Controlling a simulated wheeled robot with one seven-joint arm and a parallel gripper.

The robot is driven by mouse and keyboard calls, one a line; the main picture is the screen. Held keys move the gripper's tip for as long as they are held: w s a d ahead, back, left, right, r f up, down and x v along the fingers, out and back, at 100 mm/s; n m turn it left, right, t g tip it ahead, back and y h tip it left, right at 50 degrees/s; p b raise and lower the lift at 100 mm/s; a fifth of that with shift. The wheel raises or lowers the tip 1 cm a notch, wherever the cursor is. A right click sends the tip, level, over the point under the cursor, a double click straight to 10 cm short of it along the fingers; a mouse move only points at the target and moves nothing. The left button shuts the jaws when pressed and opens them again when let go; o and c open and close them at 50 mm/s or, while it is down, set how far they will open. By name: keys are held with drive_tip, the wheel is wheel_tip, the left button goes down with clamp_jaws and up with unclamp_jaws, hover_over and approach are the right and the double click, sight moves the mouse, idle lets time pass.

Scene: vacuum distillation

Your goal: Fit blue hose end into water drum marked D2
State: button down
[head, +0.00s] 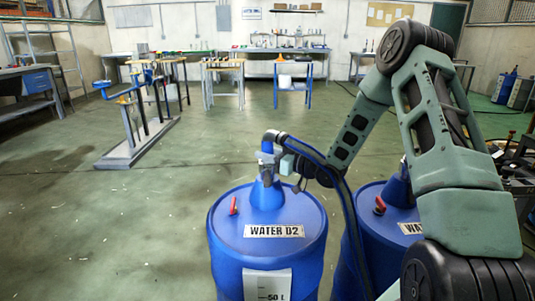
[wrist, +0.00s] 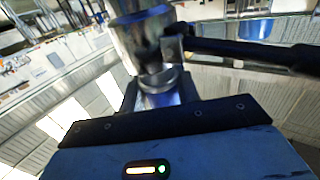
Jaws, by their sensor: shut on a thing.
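The blue water drum marked D2 (head: 268,246) stands upright in the lower middle of the head view, with a blue cone-shaped neck (head: 267,196) on its lid. My gripper (head: 268,160) is just above that neck and shut on the end of the blue hose (head: 330,170). The hose bends over at the top, then runs down to the right between the drums. The hose end appears in line with the neck, but my gripper hides the join, so I cannot tell whether it is inside. In the wrist view a metal fitting (wrist: 148,45) shows at the top middle, blurred.
A second blue water drum (head: 382,245) stands close on the right, partly hidden by my arm and the hose. D2's lid has a red handle (head: 233,206). A stand with clamps (head: 135,125) is at the back left. The floor left of D2 is clear.

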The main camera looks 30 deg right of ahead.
drive_tip(key=shift+f+b, duration=0.4)
drive_tip(key=shift+f, duration=0.2)
drive_tip(key=c, duration=0.9)
unclamp_jaws()
drive_tip(key=shift+c, duration=0.2)
drive_tip(key=shift+f, duration=0.1)
drive_tip(key=shift+s, duration=0.1)
drive_tip(key=p+v, duration=0.2)
drive_tip(key=v, duration=1.5)
drive_tip(key=shift+s, duration=0.15)
